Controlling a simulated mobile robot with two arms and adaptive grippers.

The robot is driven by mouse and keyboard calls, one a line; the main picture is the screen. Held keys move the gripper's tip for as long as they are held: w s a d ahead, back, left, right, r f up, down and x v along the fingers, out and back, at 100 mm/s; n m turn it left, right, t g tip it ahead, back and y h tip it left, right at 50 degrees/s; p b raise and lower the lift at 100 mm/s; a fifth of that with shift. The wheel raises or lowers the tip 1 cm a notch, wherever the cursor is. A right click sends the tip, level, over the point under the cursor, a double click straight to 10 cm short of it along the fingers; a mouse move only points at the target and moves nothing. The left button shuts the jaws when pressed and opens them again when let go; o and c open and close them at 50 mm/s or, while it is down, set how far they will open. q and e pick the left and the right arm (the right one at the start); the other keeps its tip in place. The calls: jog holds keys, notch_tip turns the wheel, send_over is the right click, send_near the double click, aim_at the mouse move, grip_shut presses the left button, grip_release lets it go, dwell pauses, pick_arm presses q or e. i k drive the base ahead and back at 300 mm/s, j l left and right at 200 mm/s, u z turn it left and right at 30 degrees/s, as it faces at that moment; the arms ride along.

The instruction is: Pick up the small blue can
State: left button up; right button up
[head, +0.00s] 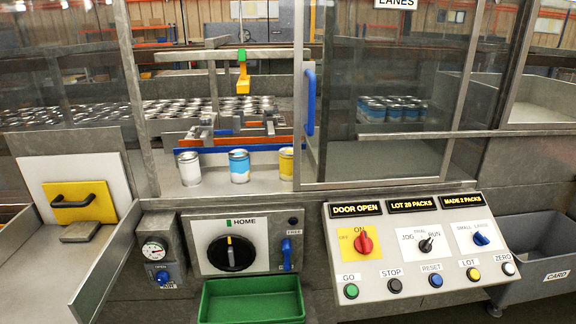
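A blue can (239,167) with a white band stands upright on the metal ledge inside the machine opening, in the middle of a row of three. A plain white can (189,169) stands to its left and a yellow-and-white can (286,163) to its right. The three cans stand apart from each other. The yellow can is close to the door frame. Neither of my grippers shows in the head view.
A clear door (386,70) with a blue handle (309,99) borders the opening on the right; a blue can pack (392,109) shows behind it. A blue rail (230,147) runs behind the cans. Below are a dial panel (268,250), a green tray (252,300) and a control panel (385,278).

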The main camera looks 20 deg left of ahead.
aim_at(239, 158)
jog(key=i+l+u, duration=0.8)
jog(key=l, duration=0.35)
